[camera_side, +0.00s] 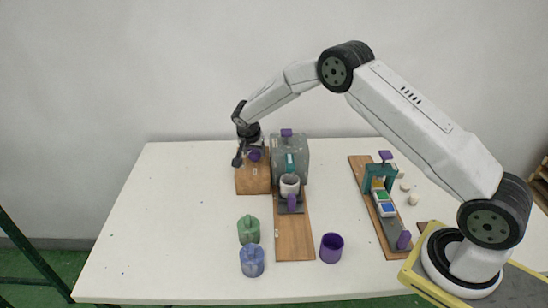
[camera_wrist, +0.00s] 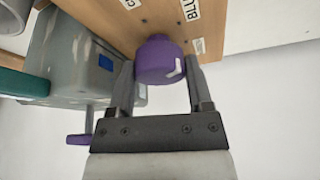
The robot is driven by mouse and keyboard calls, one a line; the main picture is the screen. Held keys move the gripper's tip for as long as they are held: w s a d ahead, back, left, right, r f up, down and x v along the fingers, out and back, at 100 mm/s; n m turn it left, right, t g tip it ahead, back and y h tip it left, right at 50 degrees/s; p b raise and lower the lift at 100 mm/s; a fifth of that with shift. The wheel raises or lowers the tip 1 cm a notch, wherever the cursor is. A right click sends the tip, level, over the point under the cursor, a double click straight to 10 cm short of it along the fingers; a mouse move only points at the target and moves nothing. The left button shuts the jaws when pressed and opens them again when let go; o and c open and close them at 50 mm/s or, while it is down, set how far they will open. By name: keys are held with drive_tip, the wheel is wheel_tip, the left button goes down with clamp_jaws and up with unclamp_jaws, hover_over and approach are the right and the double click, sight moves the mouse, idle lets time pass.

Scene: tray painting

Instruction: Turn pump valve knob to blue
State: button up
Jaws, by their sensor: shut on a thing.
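The purple valve knob (camera_wrist: 158,58) sits on the face of a wooden box (camera_side: 252,180); it also shows small in the side view (camera_side: 256,154). My gripper (camera_wrist: 161,78) is shut on the knob, one finger on each side. A white mark shows on the knob's right side in the wrist view. The label starting "BLU" (camera_wrist: 188,9) is up and right of the knob, partly cut off by the frame edge. Another small label (camera_wrist: 198,46) is right of the knob, too small to read. A third label (camera_wrist: 129,3) is cut off at the top.
A grey pump housing (camera_side: 305,150) with a purple handle stands right of the wooden box, with a white cup (camera_side: 290,185) in front. Green (camera_side: 248,230) and blue (camera_side: 252,262) jugs and a purple cup (camera_side: 331,248) stand nearer. The table's left side is clear.

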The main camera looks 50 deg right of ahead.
sight(252, 166)
drive_tip(key=o, duration=1.3)
drive_tip(key=shift+a+r, duration=0.1)
drive_tip(key=shift+r, duration=0.05)
drive_tip(key=shift+v, duration=3.75)
